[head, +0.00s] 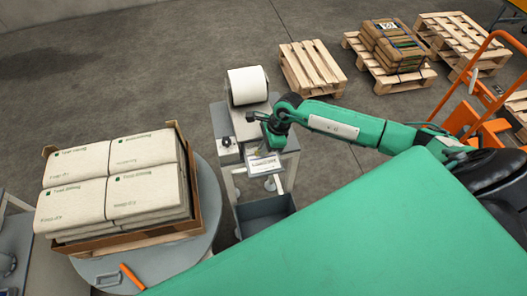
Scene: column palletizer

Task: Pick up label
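A small white label (264,166) with dark print shows at the front of the grey label printer stand (222,122). A large white roll (247,86) sits on top of the stand. My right gripper (262,142) reaches in from the right and is just above and behind the label. The fingers are small and partly hidden by the wrist, so I cannot tell whether they touch the label or how far apart they are. My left gripper is out of view.
White sacks (112,180) are stacked in an open cardboard box (188,226) on a round grey turntable (205,195) at left. A grey bin (250,226) stands below the printer. Wooden pallets (312,66) and an orange pallet jack (462,118) stand behind and right.

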